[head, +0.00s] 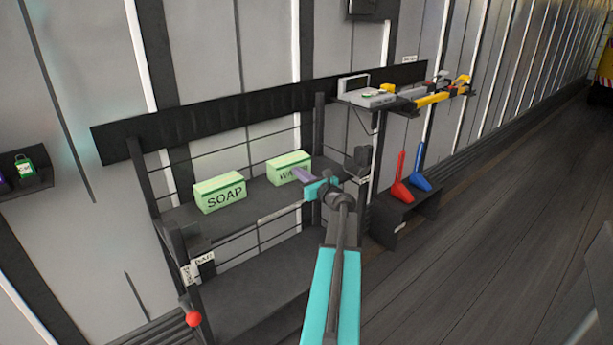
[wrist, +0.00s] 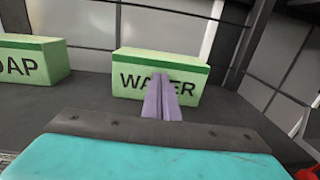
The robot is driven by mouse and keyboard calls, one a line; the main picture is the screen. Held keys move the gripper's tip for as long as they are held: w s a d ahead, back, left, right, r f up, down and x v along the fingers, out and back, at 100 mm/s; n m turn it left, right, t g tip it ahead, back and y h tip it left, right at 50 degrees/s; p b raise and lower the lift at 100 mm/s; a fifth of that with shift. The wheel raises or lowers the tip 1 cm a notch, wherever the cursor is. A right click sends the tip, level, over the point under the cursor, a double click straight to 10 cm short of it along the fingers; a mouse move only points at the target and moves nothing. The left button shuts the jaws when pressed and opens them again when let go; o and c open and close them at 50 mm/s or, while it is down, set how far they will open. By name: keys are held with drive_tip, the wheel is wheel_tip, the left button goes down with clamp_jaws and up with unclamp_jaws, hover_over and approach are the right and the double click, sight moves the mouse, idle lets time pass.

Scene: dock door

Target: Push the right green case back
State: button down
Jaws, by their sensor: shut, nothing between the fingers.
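The right green case (head: 288,167), lettered WATER in the wrist view (wrist: 140,79), stands upright on the dark shelf (head: 252,202). A second green case (head: 219,192), lettered SOAP, stands to its left and also shows at the left of the wrist view (wrist: 33,61). My gripper (head: 300,174) has purple fingers. They are shut and empty, side by side in front of the WATER case in the wrist view (wrist: 162,98). The fingertips overlap the case's front face and hide part of its lettering. I cannot tell whether they touch it.
The shelf has dark posts (head: 319,130) and thin wire rails behind it. A lower shelf (head: 262,290) is empty. To the right, a rack (head: 388,98) holds tools, and red (head: 401,180) and blue (head: 420,171) items stand on a low black stand. The floor at right is clear.

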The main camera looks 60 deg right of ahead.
drive_tip(key=shift+w+d, duration=0.25)
drive_tip(key=shift+w, duration=0.35)
drive_tip(key=shift+s+a, duration=0.1)
drive_tip(key=shift+s+a, duration=0.25)
drive_tip(key=shift+s, duration=0.2)
drive_tip(key=v, duration=1.2)
drive_tip(key=shift+s, duration=0.45)
drive_tip(key=shift+f, duration=0.1)
